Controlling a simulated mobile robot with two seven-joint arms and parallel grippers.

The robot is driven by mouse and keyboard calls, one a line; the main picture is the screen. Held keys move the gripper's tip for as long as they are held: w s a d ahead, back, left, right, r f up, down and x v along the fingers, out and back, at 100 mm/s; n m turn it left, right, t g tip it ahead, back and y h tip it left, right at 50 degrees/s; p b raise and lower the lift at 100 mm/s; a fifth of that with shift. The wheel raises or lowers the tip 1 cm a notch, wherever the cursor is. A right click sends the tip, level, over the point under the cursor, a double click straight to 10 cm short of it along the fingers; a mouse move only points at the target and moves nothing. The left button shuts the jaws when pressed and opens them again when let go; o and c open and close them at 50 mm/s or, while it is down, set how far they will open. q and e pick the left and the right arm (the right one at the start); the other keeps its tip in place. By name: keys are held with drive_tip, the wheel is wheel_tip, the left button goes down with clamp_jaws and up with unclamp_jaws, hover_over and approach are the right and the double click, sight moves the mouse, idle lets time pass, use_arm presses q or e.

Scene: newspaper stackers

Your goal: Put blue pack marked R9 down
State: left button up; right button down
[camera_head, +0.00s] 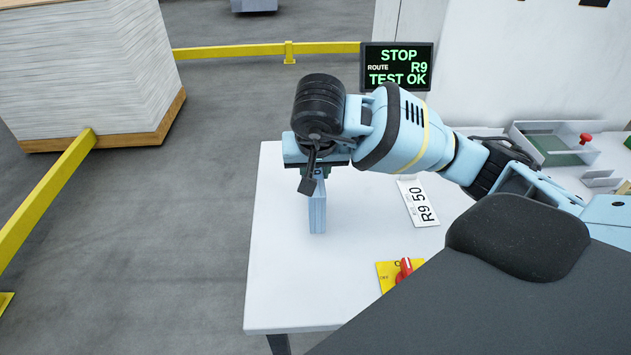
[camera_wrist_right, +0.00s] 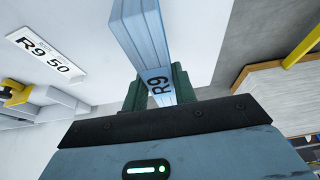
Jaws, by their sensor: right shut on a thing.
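The blue pack marked R9 (camera_head: 317,210) is upright and narrow over the left part of the white table (camera_head: 290,290). My right gripper (camera_head: 313,178) is shut on its upper end. I cannot tell whether the pack's lower end touches the table. A white plate reading R9 50 (camera_head: 418,203) lies flat on the table, right of the pack and apart from it. My left gripper is not in view.
A screen (camera_head: 396,67) reads STOP, ROUTE R9, TEST OK. A yellow plate with a red switch (camera_head: 402,270) is at the table's front. A grey-green tray (camera_head: 550,143) stands at the back right. Yellow rails (camera_head: 230,51) and a paper stack (camera_head: 85,70) are beyond.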

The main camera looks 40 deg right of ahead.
wheel_tip(320, 180, down, 3)
drive_tip(key=shift+f, duration=0.2)
drive_tip(key=shift+f, duration=0.2)
drive_tip(key=c, duration=1.1)
unclamp_jaws()
